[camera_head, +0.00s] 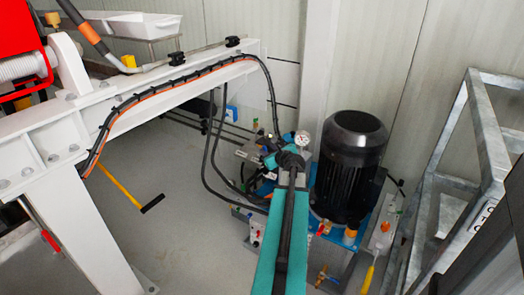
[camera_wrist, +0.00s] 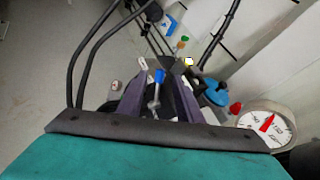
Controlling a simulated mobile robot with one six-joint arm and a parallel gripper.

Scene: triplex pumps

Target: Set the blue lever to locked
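A lever with a blue tip (camera_wrist: 159,76) and a metal stem shows in the middle of the wrist view, tilted slightly. My gripper (camera_wrist: 160,72) has its two dark fingers on either side of this lever, with a gap between them. I cannot tell whether either finger touches it. In the head view my gripper (camera_head: 292,160) is over the pump block, beside the black motor, and my arm hides the lever. Any lock marking is not legible.
A pressure gauge (camera_wrist: 268,126) is close to my gripper at right; it also shows in the head view (camera_head: 302,138). A black motor (camera_head: 350,165) stands to the right. Black hoses (camera_wrist: 92,55) run down at left. A metal frame (camera_head: 485,140) is at far right.

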